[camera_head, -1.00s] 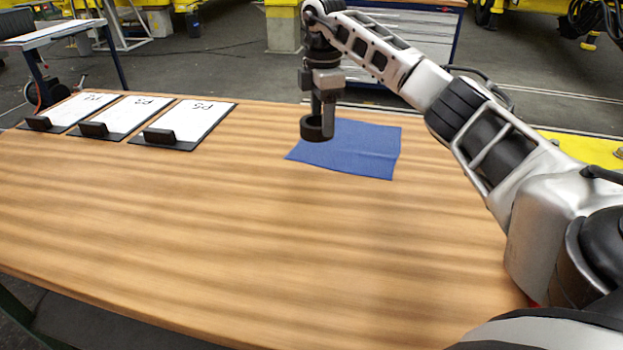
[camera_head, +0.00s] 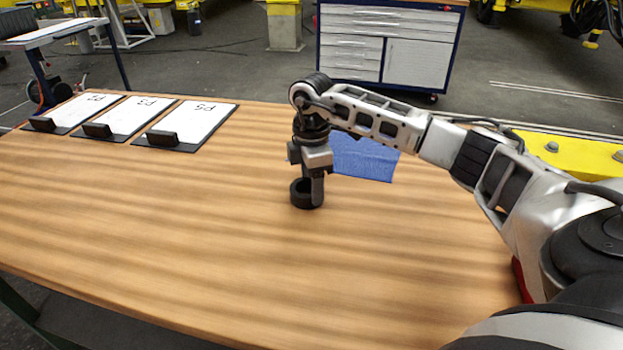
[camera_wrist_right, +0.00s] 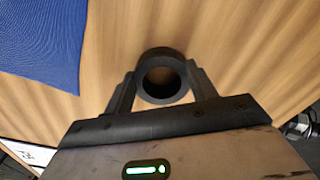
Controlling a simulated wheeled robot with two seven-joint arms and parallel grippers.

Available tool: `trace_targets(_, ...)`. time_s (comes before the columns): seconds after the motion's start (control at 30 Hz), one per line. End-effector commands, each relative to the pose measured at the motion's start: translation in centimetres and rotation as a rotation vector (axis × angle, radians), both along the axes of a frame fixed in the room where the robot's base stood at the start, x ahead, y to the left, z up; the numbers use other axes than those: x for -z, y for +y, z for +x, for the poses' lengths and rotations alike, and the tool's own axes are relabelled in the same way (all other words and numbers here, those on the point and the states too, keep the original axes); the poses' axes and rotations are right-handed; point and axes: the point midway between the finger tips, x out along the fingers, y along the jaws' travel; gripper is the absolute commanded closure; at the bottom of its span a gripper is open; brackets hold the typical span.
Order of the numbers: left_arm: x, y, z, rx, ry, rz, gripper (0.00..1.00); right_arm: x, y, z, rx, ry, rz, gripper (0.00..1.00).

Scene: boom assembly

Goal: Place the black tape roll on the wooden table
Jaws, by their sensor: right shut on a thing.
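The black tape roll (camera_head: 301,196) is a short dark ring. My right gripper (camera_head: 312,190) is shut on it from above. In the right wrist view the roll (camera_wrist_right: 162,62) sits between the two fingers (camera_wrist_right: 160,90), with its hole showing bare wood. The roll is at or very close to the surface of the wooden table (camera_head: 190,245); I cannot tell whether it touches. My left gripper is not in view.
A blue cloth (camera_head: 365,158) lies behind and right of my right gripper, partly hidden by the arm. Several clipboards with white sheets (camera_head: 195,122) lie at the table's back left. The front and left of the table are clear. A tool cabinet (camera_head: 385,45) stands beyond the table.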

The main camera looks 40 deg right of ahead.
Motion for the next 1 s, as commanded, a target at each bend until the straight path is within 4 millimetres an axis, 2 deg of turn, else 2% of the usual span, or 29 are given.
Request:
trace_targets(0.23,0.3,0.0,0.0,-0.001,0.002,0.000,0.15,0.3,0.0,0.0,-0.001,0.000,0.000,0.68)
trace_targets(0.27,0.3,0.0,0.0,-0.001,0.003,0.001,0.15,0.3,0.0,0.0,-0.001,0.000,0.000,0.41)
trace_targets(0.33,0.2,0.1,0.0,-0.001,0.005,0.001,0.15,0.3,0.0,0.0,-0.001,0.000,0.000,0.22)
trace_targets(0.6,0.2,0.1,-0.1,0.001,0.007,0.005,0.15,0.2,0.0,0.0,-0.001,0.000,0.000,0.22)
trace_targets(0.73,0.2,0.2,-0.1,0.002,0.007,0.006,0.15,-0.6,0.0,0.1,-0.001,-0.002,-0.001,0.22)
trace_targets(0.87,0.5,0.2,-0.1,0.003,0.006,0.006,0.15,-2.7,0.0,0.1,-0.002,-0.005,0.000,0.22)
trace_targets(1.0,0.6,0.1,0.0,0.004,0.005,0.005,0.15,-5.8,0.0,0.1,-0.001,-0.006,0.000,0.22)
